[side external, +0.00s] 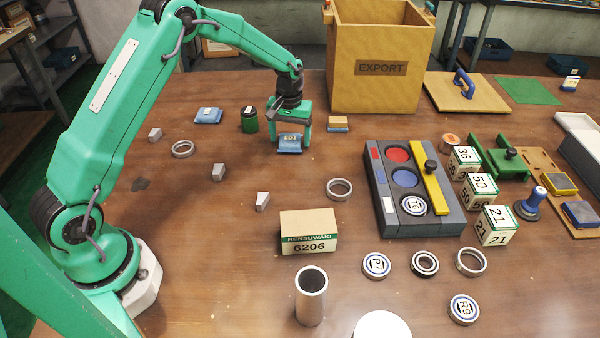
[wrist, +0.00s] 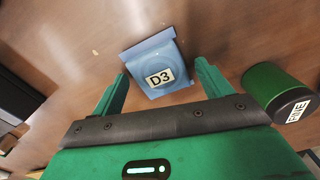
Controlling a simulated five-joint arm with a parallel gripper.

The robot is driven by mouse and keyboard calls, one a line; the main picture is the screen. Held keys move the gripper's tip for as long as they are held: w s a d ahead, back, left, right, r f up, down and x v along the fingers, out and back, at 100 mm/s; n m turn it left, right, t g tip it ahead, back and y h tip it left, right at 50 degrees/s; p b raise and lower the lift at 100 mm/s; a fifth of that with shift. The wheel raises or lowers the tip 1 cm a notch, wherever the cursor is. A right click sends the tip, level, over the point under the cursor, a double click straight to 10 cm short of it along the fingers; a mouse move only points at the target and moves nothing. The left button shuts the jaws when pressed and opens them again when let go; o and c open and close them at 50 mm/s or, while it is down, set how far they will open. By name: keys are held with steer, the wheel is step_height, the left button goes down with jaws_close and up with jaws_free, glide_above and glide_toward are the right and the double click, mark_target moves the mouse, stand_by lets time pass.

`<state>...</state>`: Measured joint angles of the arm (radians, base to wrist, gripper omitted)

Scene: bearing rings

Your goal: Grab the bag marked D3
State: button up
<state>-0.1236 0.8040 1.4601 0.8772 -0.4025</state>
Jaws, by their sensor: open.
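The blue bag (wrist: 153,50) with the white D3 label lies flat on the brown table in the wrist view. It also shows in the side view (side external: 289,150), directly at the jaws. My gripper (wrist: 162,76) is open, with one green finger to each lower side of the bag in the wrist view. In the side view my gripper (side external: 289,135) points down over the bag. I cannot tell whether the fingers touch it. Nothing is held.
A green canister with a dark lid (side external: 249,120) stands close to my gripper. Another blue bag (side external: 208,115) lies farther left.

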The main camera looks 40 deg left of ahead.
mark_target(291, 140)
steer(key=c, duration=1.1)
steer(key=shift+r, duration=0.15)
steer(key=shift+c, duration=0.2)
steer(key=shift+r, duration=0.55)
steer(key=r, duration=0.3)
steer(key=shift+d+r, duration=0.1)
steer(key=shift+d, duration=0.2)
steer(key=s+d+r, duration=0.4)
steer(key=d+r, duration=0.2)
steer(key=d, duration=0.4)
steer(key=shift+s+r, duration=0.25)
steer(key=shift+s, duration=0.1)
